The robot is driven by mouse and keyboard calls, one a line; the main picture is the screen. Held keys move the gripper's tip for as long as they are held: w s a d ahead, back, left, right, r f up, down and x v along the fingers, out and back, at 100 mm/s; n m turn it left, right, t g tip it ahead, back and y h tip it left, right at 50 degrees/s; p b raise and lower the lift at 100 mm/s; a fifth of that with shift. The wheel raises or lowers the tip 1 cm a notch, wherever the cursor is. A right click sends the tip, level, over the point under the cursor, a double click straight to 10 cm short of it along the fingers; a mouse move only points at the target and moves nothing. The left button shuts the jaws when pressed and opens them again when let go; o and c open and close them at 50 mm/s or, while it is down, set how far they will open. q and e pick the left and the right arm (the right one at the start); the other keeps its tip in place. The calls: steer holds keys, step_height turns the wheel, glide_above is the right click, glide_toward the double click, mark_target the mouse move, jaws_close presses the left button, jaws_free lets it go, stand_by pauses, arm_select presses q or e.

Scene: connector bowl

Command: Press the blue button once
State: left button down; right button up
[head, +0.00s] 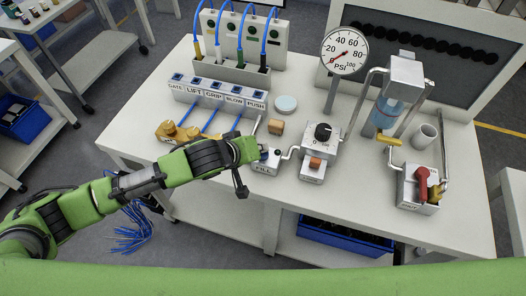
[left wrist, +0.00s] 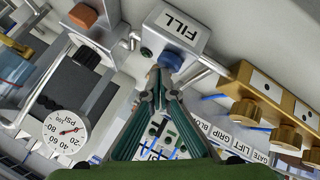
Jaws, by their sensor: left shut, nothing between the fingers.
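The blue button (left wrist: 172,61) sits on the small white box marked FILL (left wrist: 174,27), in the left wrist view. The FILL box also shows in the head view (head: 264,169), near the front edge of the table, partly behind my gripper. My left gripper (left wrist: 166,76) is shut and empty, its fingertips at the blue button and covering part of it. I cannot tell whether they touch it or whether it is pressed in. In the head view my left gripper (head: 259,153) is over the FILL box, and the button is mostly hidden there. My right gripper is not in view.
Right of the FILL box stands a dial box (head: 325,140) with an orange button (head: 315,163). A pressure gauge (head: 344,51) rises behind it. Brass knobs (head: 176,133) lie left, near my arm. A red-handled valve (head: 422,183) stands far right. Pipes run close beside the gripper.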

arm_select(q)
steer(key=shift+f, duration=0.35)
stand_by(0.3)
steer(key=shift+r, duration=0.15)
steer(key=shift+r+p, duration=0.85)
steer(key=shift+p, duration=0.2)
step_height(320, 180, up, 5)
steer(key=p, duration=0.5)
steer(key=shift+s, duration=0.1)
stand_by(0.4)
